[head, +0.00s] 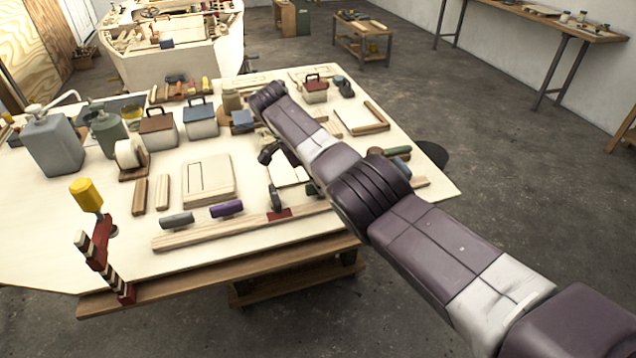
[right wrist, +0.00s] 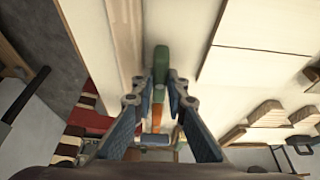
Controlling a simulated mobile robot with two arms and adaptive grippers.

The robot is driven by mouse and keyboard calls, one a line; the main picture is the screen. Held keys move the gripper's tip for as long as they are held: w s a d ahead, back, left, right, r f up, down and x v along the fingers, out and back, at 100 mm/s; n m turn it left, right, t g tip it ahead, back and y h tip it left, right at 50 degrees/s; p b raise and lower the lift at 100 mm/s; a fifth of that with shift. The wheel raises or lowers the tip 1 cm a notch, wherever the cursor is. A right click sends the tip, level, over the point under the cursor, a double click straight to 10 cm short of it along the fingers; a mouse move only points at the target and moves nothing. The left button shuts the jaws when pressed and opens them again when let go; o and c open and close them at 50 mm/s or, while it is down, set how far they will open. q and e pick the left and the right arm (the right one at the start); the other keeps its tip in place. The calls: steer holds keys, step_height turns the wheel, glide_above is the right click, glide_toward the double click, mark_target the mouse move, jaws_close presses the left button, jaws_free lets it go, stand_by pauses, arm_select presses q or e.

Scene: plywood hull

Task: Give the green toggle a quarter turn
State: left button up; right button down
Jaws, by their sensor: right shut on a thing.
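The green toggle (right wrist: 161,58) shows in the right wrist view as a rounded green bar. It runs up the picture beside a long pale wooden rail. My right gripper (right wrist: 158,85) is shut on it, with one finger on each side. An orange-brown piece (right wrist: 158,94) shows between the fingers below the green part. In the head view my right arm crosses from the lower right and hides most of the toggle and gripper. The wooden rail (head: 200,234) lies along the near table edge with a grey toggle (head: 177,220) and a purple toggle (head: 227,208). My left gripper is out of view.
The pale tabletop (head: 100,225) holds a white panel block (head: 208,178), lidded boxes (head: 200,118) and a grey jug (head: 52,142).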

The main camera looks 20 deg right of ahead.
steer(key=shift+w+r, duration=0.1)
steer(key=c, duration=1.9)
jaws_free()
steer(key=shift+c, duration=0.2)
steer(key=v, duration=1.2)
